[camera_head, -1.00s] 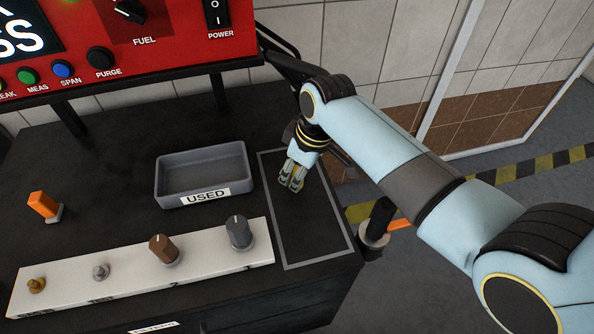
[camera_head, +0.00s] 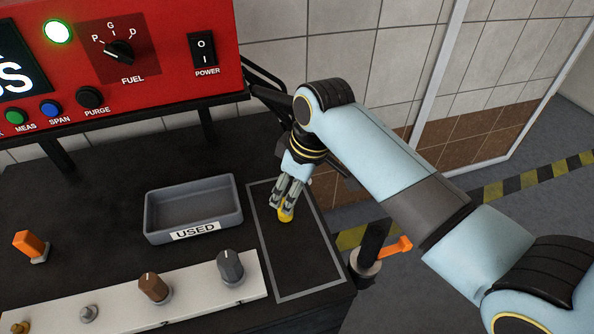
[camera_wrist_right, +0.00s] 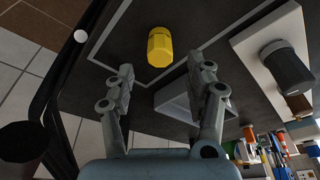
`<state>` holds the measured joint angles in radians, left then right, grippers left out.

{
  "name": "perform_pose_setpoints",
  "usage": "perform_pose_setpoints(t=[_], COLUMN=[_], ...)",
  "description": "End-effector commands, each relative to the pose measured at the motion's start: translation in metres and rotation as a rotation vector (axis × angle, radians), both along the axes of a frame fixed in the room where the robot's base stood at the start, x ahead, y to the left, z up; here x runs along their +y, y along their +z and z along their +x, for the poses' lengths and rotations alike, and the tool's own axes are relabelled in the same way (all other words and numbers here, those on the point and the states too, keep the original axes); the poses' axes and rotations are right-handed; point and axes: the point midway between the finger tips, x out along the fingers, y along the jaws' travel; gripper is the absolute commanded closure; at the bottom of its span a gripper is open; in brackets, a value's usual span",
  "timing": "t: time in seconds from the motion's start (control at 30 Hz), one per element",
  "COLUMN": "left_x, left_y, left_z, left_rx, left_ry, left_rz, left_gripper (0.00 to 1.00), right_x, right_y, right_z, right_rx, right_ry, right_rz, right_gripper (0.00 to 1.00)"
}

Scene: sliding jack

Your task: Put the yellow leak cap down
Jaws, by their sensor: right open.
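The yellow leak cap (camera_head: 286,214) stands on the black bench top inside the grey outlined rectangle (camera_head: 312,294), right of the USED tray. In the right wrist view the cap (camera_wrist_right: 160,46) shows whole, just beyond the fingertips, with dark surface around it. My right gripper (camera_head: 284,200) is above and behind the cap in the head view. In the wrist view its two fingers (camera_wrist_right: 160,72) are spread apart with nothing between them. My left gripper is in neither view.
The grey USED tray (camera_head: 160,234) lies left of the rectangle. A white strip (camera_head: 200,308) with several knobs runs along the front. An orange switch-like piece (camera_head: 28,243) stands at left. A red panel (camera_head: 170,80) overhangs the back. An orange-handled black post (camera_head: 370,255) is at the right edge.

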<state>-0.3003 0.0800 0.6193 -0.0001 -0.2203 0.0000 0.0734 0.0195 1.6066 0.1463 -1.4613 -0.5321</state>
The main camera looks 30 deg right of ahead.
Motion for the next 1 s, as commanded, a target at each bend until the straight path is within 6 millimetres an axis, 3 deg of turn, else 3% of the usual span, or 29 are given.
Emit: perform_pose_setpoints(t=[0.1, 0.33, 1.0], left_x=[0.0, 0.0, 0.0], left_y=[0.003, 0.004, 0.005], left_z=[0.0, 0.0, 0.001], left_rx=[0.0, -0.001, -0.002], left_ry=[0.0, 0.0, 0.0], left_rz=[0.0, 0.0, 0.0], left_gripper=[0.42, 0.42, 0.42], right_x=[-0.004, -0.008, -0.008], right_y=[0.027, 0.057, 0.062], right_z=[-0.005, -0.013, -0.014], right_rx=[-0.004, -0.001, 0.001], right_ry=[0.0, 0.0, 0.0], right_rz=[-0.003, 0.001, -0.001], right_gripper=[0.46, 0.46, 0.46])
